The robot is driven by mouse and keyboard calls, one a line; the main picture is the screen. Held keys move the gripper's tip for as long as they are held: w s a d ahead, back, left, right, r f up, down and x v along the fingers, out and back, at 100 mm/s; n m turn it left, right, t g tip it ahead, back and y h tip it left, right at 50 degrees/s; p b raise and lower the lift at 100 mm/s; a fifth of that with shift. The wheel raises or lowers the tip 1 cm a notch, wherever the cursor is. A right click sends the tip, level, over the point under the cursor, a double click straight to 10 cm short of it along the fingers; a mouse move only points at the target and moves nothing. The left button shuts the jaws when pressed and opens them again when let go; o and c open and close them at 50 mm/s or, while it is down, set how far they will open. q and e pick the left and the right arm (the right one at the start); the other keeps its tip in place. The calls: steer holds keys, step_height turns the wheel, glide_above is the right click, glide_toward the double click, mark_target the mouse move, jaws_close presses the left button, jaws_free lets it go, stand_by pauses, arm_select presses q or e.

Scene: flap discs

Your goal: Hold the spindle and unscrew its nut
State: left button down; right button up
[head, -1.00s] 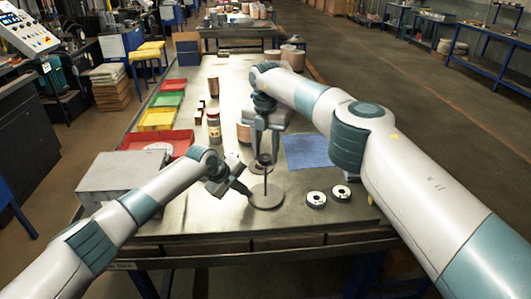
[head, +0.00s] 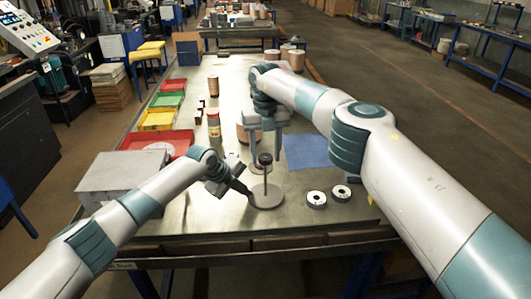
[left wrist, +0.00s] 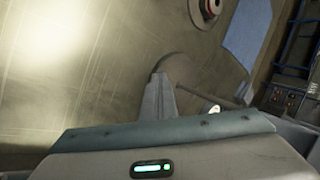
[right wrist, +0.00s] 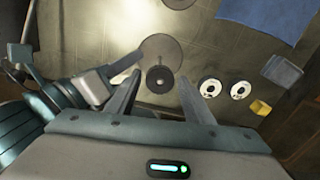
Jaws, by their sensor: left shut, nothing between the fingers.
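The spindle (head: 266,182) stands upright on a round grey base (head: 266,201) near the table's front. Its dark nut (head: 265,158) is at the top of the rod. My left gripper (head: 249,194) is shut and empty, its tips low beside the rod; it also shows in the left wrist view (left wrist: 160,82). My right gripper (head: 265,155) points down from above with its fingers spread on either side of the nut. In the right wrist view the nut (right wrist: 160,79) shows between and beyond the open fingertips (right wrist: 165,80), with no visible contact.
Two white-ringed discs (head: 316,199) (head: 341,192) lie right of the base. A blue mat (head: 307,151) lies behind them. A grey box (head: 135,176) and red tray (head: 158,142) are at left, with a red-capped bottle (head: 214,125) beyond.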

stand_by(0.3)
steer(key=m, duration=0.7)
steer(key=shift+r, duration=0.1)
steer(key=m, duration=2.1)
steer(key=shift+w+m, duration=0.1)
steer(key=shift+m, duration=0.2)
steer(key=c, duration=0.8)
steer(key=shift+o, duration=0.2)
